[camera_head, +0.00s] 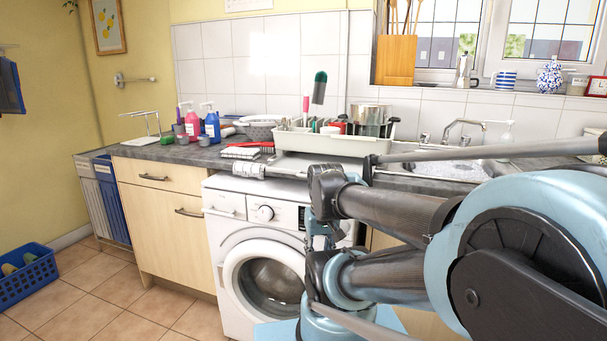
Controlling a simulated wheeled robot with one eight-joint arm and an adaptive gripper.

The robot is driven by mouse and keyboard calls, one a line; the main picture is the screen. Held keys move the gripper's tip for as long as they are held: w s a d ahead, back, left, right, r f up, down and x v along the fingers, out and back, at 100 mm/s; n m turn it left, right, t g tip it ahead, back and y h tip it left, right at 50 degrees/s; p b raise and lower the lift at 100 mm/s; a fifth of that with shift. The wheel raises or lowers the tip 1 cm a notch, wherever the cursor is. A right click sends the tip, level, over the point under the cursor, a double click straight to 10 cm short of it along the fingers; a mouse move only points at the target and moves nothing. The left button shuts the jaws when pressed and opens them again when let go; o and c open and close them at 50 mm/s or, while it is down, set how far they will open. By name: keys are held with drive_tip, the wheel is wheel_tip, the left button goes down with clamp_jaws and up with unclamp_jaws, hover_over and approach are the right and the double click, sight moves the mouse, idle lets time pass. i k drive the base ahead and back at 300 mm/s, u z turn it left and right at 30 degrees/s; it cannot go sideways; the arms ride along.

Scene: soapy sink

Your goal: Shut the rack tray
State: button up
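The dish rack (345,143) stands on the counter against the tiled wall, full of dishes and utensils. A pale, flat tray (308,163) shows at its front, low down, and appears to stick out toward the counter's front edge. How far it is out is hard to tell, because my arm and a grey bar cover part of its right and front. My arm comes in from the right and folds in front of the washing machine. I cannot make out my gripper's fingers.
A red brush (254,145) and a folded striped cloth (240,153) lie left of the rack. Soap bottles (212,126) stand farther left. The sink tap (462,128) is at right. The washing machine (225,225) is below, and a blue basket (27,277) is on the floor.

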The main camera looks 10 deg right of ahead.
sight(296, 163)
drive_tip(key=z, duration=0.25)
drive_tip(key=k, duration=1.65)
drive_tip(key=z, duration=0.6)
drive_tip(key=i, duration=1)
